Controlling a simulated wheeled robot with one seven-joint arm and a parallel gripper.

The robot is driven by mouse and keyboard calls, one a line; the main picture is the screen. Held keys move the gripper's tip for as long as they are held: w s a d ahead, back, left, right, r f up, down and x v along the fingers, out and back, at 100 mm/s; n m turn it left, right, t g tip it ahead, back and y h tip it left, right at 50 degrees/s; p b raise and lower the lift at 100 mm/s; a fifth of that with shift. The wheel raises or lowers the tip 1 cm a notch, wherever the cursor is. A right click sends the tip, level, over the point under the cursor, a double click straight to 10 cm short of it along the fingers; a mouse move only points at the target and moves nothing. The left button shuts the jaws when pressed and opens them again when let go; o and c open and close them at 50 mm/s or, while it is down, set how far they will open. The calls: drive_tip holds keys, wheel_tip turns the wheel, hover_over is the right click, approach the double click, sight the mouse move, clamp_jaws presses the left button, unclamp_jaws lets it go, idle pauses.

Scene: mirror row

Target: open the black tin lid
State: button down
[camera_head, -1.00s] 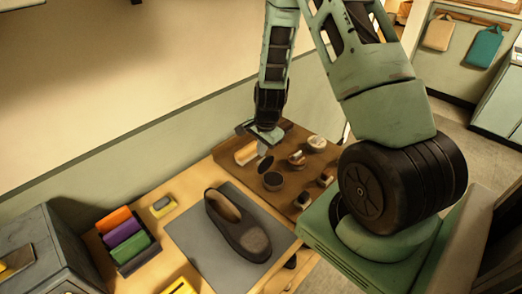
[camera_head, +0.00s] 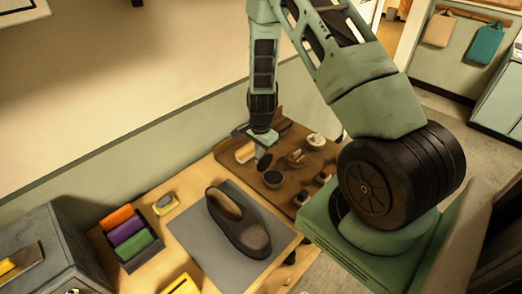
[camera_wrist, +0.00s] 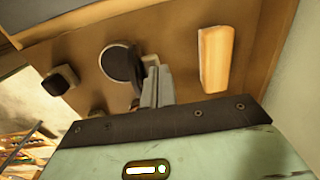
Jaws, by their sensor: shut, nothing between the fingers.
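The black tin (camera_head: 272,180) stands on the brown board, a small round dark pot. Its dark lid (camera_head: 264,162) stands tilted up at the tin's far edge, so the tin looks open. In the wrist view the lid (camera_wrist: 118,64) shows as a dark disc and hides part of the tin. My gripper (camera_head: 259,153) is shut and empty, pointing down just behind the lid. In the wrist view its fingertips (camera_wrist: 152,68) are close beside the lid's edge; I cannot tell whether they touch it.
The brown board (camera_head: 291,203) also holds a pale block (camera_head: 245,152), a brush (camera_head: 296,158) and a light round tin (camera_head: 316,141). A dark shoe (camera_head: 238,222) lies on a grey mat (camera_head: 200,245) in front. The wall is close behind.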

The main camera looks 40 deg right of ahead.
drive_tip(key=shift+w+f+b, duration=0.25)
drive_tip(key=shift+w+b, duration=0.25)
drive_tip(key=shift+w, duration=0.15)
drive_tip(key=shift+s, duration=0.1)
drive_tip(key=shift+s+r, duration=0.25)
drive_tip(key=shift+s, duration=0.65)
wheel_tip(320, 180, up, 17)
drive_tip(key=b, duration=0.4)
drive_tip(key=shift+s+f+t, duration=1.5)
drive_tip(key=shift+s+f, duration=0.1)
drive_tip(key=shift+s, duration=1.25)
drive_tip(key=x, duration=1.4)
drive_tip(key=shift+a, duration=0.15)
